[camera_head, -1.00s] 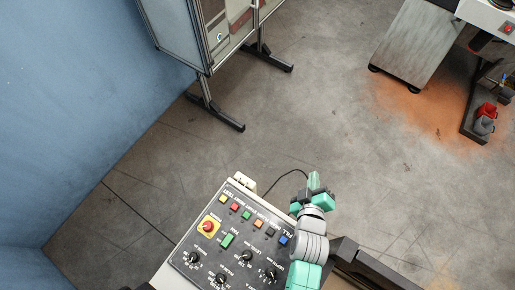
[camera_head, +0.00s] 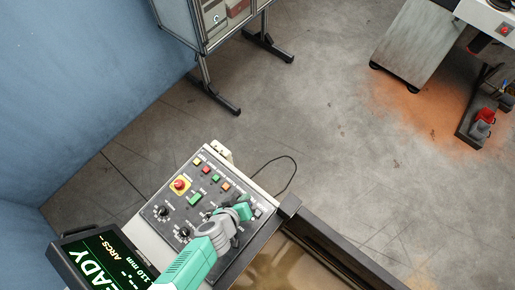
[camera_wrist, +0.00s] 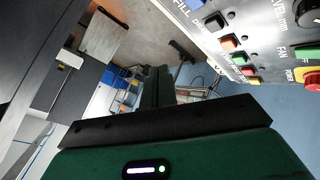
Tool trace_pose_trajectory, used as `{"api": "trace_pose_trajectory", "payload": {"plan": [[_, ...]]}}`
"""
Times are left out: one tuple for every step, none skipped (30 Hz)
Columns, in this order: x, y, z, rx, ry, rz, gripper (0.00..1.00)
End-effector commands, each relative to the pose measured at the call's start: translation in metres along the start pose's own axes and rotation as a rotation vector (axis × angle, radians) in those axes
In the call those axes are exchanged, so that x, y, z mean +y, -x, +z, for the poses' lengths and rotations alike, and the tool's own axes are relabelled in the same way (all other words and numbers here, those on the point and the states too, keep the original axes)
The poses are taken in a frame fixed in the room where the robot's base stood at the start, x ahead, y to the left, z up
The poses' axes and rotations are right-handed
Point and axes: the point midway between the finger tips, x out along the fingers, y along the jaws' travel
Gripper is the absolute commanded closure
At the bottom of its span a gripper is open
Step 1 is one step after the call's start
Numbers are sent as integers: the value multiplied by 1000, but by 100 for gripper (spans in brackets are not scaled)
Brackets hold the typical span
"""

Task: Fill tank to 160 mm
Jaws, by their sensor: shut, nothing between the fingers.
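The control panel (camera_head: 160,219) is at the lower left of the head view. My gripper (camera_head: 246,209) is over its right part, shut and empty, and hides the blue button there. In the wrist view the blue button (camera_wrist: 196,3) is at the top edge, beside the FILL lettering. The shut fingers (camera_wrist: 157,86) point past the row of buttons; I cannot tell whether they touch the panel. The tank (camera_head: 284,262) with brownish contents is right of the panel, cut by the lower edge. A tilted display (camera_head: 108,262) shows green text, with "110 mm" legible.
A red emergency button (camera_head: 180,185) on yellow, a green button (camera_head: 194,199) and several knobs are close by on the panel. A framed cabinet (camera_head: 203,40) stands at the top. Red and grey items (camera_head: 484,122) stand at the right. The floor between is clear.

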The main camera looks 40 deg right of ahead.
Motion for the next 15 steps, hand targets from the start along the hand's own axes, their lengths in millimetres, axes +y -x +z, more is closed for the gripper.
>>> {"api": "trace_pose_trajectory", "payload": {"plan": [[0, 0, 0, 0, 0, 0, 100], [0, 0, 0, 0, 0, 0, 100], [0, 0, 0, 0, 0, 0, 100], [0, 0, 1, 0, 0, 0, 100], [0, 0, 1, 0, 0, 0, 100], [0, 0, 1, 0, 0, 0, 100], [0, 0, 1, 0, 0, 0, 100], [0, -1, 1, 0, 0, 0, 100], [0, -1, 2, 0, 0, 0, 100], [-1, -2, 2, 0, 0, 1, 100], [-1, -3, 3, 0, 0, 1, 100], [-2, -4, 4, 0, 0, 1, 100], [-3, -6, 6, 0, 0, 1, 100], [-4, -8, 7, 0, 0, 1, 100], [-6, -10, 9, 0, 1, 1, 100]]}}
